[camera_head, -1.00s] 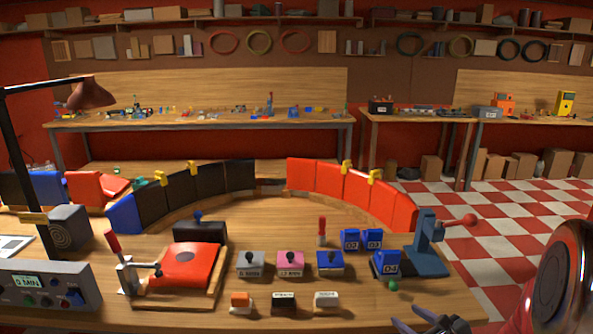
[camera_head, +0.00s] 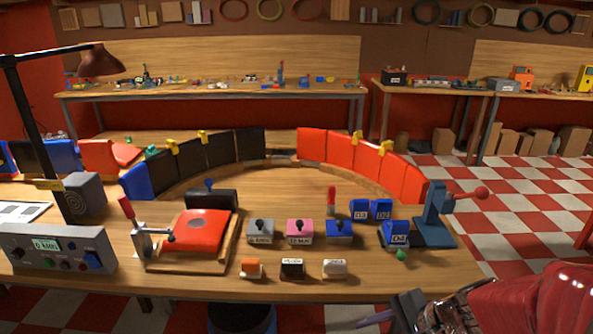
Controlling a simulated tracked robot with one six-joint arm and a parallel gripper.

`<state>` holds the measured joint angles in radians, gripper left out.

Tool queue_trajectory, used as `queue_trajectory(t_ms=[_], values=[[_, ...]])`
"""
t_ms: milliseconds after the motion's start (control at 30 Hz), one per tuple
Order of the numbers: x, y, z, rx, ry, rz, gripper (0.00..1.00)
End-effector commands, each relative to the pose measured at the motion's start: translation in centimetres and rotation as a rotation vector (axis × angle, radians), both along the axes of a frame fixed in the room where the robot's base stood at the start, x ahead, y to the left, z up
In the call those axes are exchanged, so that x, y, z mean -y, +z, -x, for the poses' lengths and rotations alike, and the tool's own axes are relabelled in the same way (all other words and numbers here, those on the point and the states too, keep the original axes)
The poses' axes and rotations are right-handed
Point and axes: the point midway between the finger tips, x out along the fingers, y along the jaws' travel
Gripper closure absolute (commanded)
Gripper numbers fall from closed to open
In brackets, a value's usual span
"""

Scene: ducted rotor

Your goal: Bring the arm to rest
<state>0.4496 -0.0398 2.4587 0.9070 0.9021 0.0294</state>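My gripper (camera_head: 385,316) shows at the lower right, in front of the table's near edge and over the floor. My red arm runs from it to the right edge. One grey-purple finger points left. The other finger is not clear, and I see nothing held. The workbench (camera_head: 330,290) stands in front of me, with the gripper apart from its objects.
A curved row of black panels (camera_head: 194,157) and red panels (camera_head: 366,160) spans the bench. A blue lever press (camera_head: 432,222) stands at its right edge, closest to my arm. Small labelled blocks and a red clamp plate (camera_head: 200,232) sit nearer. Checkered floor (camera_head: 510,212) lies open at right.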

Motion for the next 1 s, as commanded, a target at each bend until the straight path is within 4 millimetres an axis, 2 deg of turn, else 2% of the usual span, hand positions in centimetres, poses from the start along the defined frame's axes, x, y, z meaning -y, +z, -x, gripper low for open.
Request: queue_trajectory(t_ms=[167, 400, 767, 900, 1000], values=[[-0.2, 1.2, 2.9, 0.036, 0.221, 0.181, 0.57], [1.0, 3.2, 5.8, 0.094, 0.484, 0.435, 0.57], [2.7, 7.8, 7.8, 0.215, 0.765, 0.782, 0.57], [2.6, 10.0, 8.2, 0.282, 0.830, 0.886, 0.57], [1.8, 11.6, 8.4, 0.342, 0.856, 0.932, 0.57]])
